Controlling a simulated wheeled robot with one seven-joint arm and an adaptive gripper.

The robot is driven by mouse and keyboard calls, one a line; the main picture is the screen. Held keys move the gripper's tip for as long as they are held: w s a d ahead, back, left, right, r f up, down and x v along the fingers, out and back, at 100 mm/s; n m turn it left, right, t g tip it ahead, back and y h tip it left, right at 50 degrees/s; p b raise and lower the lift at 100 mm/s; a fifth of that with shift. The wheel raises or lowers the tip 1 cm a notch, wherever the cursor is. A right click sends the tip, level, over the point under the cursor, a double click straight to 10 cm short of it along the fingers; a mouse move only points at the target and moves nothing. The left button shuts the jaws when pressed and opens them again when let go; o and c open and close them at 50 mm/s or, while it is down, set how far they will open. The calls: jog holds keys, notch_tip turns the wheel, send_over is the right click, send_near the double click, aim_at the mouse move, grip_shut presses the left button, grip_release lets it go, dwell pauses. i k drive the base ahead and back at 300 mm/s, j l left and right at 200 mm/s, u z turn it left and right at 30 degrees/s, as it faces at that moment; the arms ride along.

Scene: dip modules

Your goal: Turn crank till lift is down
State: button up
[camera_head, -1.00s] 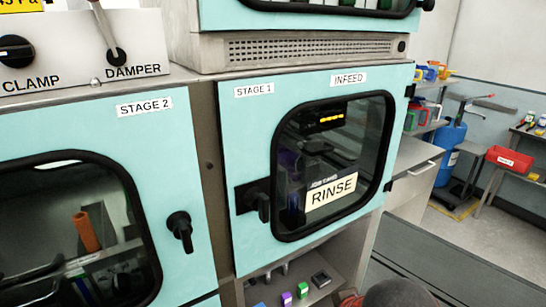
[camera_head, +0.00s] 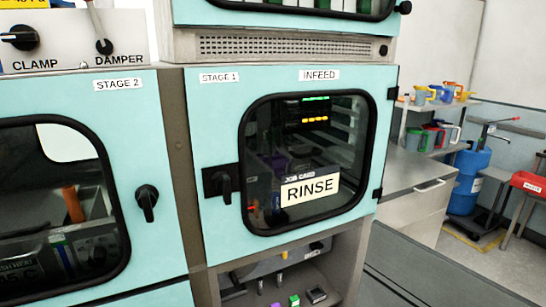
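I cannot make out a crank or a lift for certain. The Stage 1 infeed cabinet door (camera_head: 215,120) is shut, with its dark handle (camera_head: 222,184) at the left edge. Behind its window (camera_head: 310,155) are a lit green and orange display (camera_head: 316,119) and dim shapes, too dark to tell apart. A RINSE card (camera_head: 310,190) shows on the window. My gripper is not in view.
The Stage 2 door (camera_head: 150,130) is shut at left. An open shelf (camera_head: 270,292) below Stage 1 holds small coloured blocks. A grey counter (camera_head: 410,175), a blue drum (camera_head: 470,180) and a red bin (camera_head: 530,182) are at right. Some floor (camera_head: 500,265) shows clear there.

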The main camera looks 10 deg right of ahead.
aim_at(234, 274)
jog(key=k+j, duration=0.2)
jog(key=j, duration=0.15)
jog(key=k+j, duration=0.2)
jog(key=j, duration=0.2)
jog(key=k+j+z, duration=0.1)
jog(key=j, duration=0.25)
jog(key=k, duration=0.1)
